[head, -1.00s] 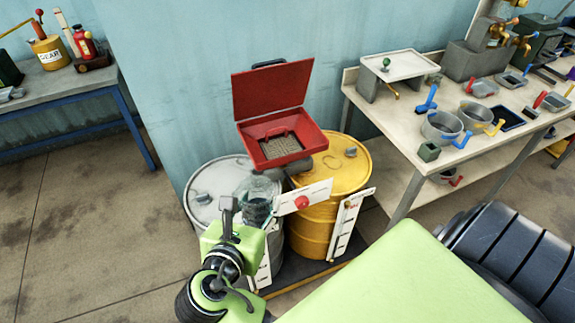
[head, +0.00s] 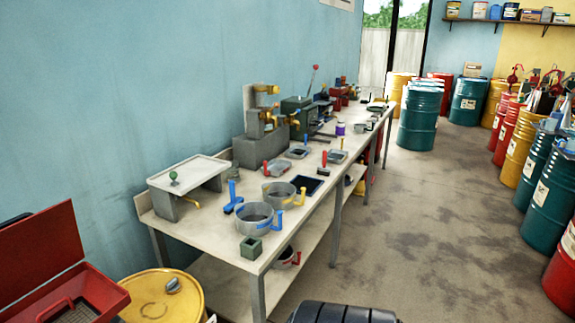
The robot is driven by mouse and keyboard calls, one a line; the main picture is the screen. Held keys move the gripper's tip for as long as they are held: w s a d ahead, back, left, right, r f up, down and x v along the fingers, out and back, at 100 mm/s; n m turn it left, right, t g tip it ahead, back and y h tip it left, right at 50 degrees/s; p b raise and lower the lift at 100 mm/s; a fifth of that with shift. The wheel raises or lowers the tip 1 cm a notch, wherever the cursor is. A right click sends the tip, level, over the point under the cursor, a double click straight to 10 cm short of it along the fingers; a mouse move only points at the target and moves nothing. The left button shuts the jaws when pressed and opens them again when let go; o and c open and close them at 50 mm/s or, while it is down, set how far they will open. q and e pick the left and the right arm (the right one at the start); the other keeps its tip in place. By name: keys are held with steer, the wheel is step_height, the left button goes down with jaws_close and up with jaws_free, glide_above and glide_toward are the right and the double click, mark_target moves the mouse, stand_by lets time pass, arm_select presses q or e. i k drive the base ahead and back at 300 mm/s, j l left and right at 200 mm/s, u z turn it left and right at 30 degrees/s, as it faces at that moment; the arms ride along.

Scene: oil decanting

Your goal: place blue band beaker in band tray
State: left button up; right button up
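Neither gripper shows in the head view now. I cannot tell which of these is the band tray.
A long workbench (head: 226,246) runs along the blue wall. A white raised stand (head: 188,172) is at its near end. A yellow drum (head: 163,299) and an open red box (head: 78,297) are at lower left. Drums (head: 418,117) line the far right. The concrete floor between is clear.

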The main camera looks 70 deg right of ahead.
mark_target(277, 170)
steer(key=l, duration=0.55)
steer(key=l+z, duration=0.15)
steer(key=l, duration=0.4)
steer(key=i+l, duration=0.15)
steer(key=l, duration=0.4)
steer(key=l+z, duration=0.1)
steer(key=l, duration=0.45)
steer(key=i+l+z, duration=0.1)
steer(key=l, duration=0.45)
steer(key=i+l, duration=0.15)
steer(key=l, duration=0.4)
steer(key=i+l+z, duration=0.1)
steer(key=l, duration=0.45)
steer(key=i+l, duration=0.1)
steer(key=l, duration=0.45)
steer(key=z, duration=0.05)
